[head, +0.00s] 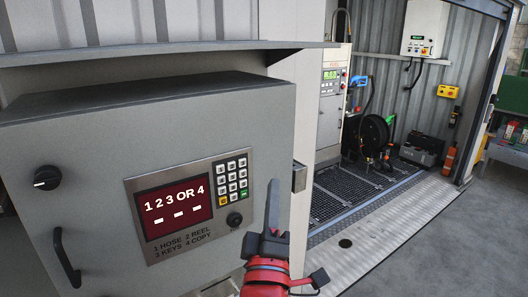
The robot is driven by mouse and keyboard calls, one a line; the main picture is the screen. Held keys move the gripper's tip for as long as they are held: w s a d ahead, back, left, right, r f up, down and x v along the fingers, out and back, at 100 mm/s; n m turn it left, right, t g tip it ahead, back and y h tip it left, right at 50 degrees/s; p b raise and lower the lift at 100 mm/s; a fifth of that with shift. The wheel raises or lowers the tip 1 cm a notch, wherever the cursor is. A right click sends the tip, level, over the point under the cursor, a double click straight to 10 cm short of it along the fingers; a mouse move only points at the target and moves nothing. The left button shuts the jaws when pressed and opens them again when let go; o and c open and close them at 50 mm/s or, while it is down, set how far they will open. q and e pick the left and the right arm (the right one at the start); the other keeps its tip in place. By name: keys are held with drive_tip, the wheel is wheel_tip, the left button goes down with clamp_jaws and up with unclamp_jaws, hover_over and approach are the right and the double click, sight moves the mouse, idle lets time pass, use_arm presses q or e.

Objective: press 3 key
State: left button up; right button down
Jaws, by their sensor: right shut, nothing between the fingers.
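The keypad (232,179) has small white keys and sits right of a red display (175,207) on a grey cabinet's panel. Print below the display reads "1 HOSE 2 REEL 3 KEYS 4 COPY". My right gripper (273,187) is shut and empty, dark fingers pointing up, red wrist below. In the picture it is right of the keypad, apart from the keys. My left gripper is not in view.
The grey cabinet (90,150) has a black knob (47,178), a black handle (66,257) and a round black button (234,219). A ledge (130,55) juts out above it. A latch (299,176) is at its right edge. An open container with grating floor (345,195) lies beyond.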

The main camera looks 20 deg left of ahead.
sight(242, 163)
drive_tip(key=shift+s+d+r, duration=0.15)
drive_tip(key=shift+d, duration=0.05)
drive_tip(key=shift+w+a+b, duration=0.9)
drive_tip(key=shift+a+b, duration=0.05)
drive_tip(key=shift+a, duration=0.25)
drive_tip(key=shift+w+a+b, duration=0.95)
drive_tip(key=shift+a, duration=0.2)
drive_tip(key=shift+w+a+b, duration=0.9)
drive_tip(key=shift+a+b, duration=0.05)
drive_tip(key=shift+a, duration=0.25)
